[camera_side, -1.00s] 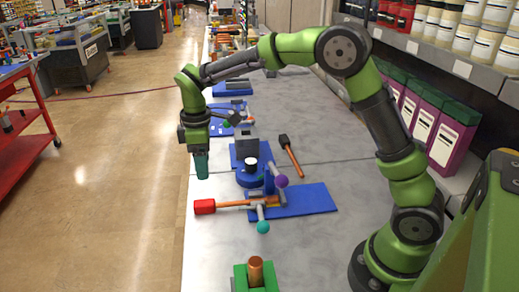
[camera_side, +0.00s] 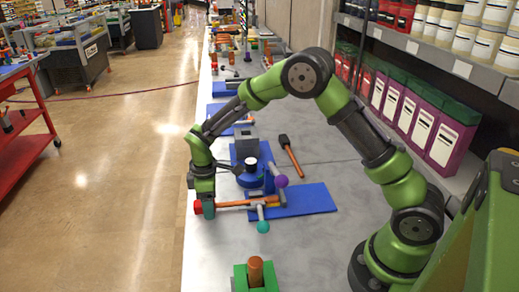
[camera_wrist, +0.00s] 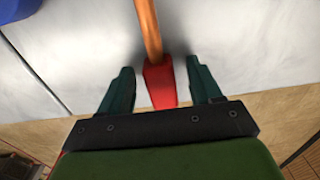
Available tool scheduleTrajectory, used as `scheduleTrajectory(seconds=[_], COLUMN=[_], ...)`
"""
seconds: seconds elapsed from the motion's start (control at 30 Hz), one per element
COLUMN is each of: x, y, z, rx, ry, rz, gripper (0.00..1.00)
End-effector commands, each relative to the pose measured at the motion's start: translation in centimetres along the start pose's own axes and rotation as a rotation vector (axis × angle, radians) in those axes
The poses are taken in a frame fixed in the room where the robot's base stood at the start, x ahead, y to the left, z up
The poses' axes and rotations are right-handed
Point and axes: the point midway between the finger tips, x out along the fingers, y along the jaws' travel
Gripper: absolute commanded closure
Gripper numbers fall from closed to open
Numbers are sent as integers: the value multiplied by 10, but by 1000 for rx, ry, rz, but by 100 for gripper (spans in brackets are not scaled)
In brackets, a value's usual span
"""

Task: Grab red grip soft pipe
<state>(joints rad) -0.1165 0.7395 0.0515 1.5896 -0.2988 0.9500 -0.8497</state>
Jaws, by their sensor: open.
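The red grip (camera_side: 198,207) is a red block at the left end of an orange soft pipe (camera_side: 233,203), near the left edge of the grey table. In the side view my gripper (camera_side: 208,210) is lowered at the red grip and partly hides it. In the wrist view the red grip (camera_wrist: 160,84) lies between the two dark green fingers of my gripper (camera_wrist: 162,84), with a gap on each side. The fingers are open. The orange pipe (camera_wrist: 149,28) runs away from the grip toward the top of the wrist view.
The pipe's other end is at a valve with a teal ball (camera_side: 263,227) and a purple ball (camera_side: 281,181), by a blue plate (camera_side: 308,199). The table's left edge is close.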

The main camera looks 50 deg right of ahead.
Motion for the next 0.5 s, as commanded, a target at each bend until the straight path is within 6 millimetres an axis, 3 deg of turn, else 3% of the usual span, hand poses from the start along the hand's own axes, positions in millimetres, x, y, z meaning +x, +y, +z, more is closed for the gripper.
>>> scheduleTrajectory(seconds=[0.2,0.5], x=[1,1], y=[0,0], z=[0,0], rx=[0,-1], ry=[0,0], rz=[1,1], gripper=[36,81])
